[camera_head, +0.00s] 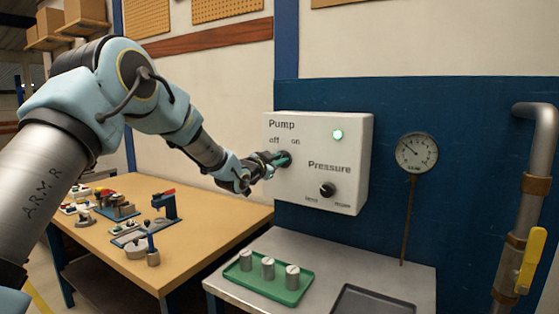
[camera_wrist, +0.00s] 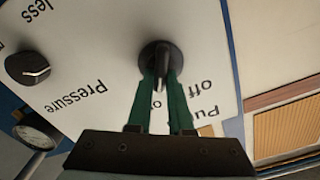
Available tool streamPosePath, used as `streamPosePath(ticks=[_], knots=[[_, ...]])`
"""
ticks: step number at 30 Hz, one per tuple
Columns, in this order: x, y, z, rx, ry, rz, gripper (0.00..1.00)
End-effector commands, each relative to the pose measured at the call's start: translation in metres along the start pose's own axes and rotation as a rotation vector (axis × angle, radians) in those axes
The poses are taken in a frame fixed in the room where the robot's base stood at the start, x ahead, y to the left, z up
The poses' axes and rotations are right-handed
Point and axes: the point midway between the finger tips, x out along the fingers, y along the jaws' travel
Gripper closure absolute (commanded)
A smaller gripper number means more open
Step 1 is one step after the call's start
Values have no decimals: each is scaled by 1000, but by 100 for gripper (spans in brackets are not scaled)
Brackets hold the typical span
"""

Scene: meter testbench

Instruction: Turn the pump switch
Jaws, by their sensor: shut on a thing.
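The pump switch (camera_head: 288,158) is a round dark knob on the white control box (camera_head: 352,182), below the words "Pump", "off" and "on". In the wrist view the black knob (camera_wrist: 161,50) sits between the two green fingers. My gripper (camera_head: 281,162) reaches the box from the left and is shut on the switch; its fingertips (camera_wrist: 161,78) lie on both sides of the knob. The fingers cover part of the knob and its labels, so I cannot tell its exact setting. The green lamp (camera_head: 338,134) at the box's upper right is lit.
A black pressure knob (camera_head: 327,189) sits lower right on the box. A round gauge (camera_head: 417,152) and a pipe with a yellow valve handle (camera_head: 531,260) stand to the right. Below are a green tray (camera_head: 292,294) with metal cylinders and a dark tray (camera_head: 372,302). A wooden bench (camera_head: 206,222) is left.

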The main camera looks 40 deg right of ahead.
Motion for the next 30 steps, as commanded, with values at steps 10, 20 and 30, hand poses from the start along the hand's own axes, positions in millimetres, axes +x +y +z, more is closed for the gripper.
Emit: streamPosePath(ticks=[10, 20, 30], knots=[[0, 0, 1, -10, 0, 0, 100], [0, -1, 3, -154, 1, -1, 100], [0, -5, 4, -461, 1, -1, 100]])
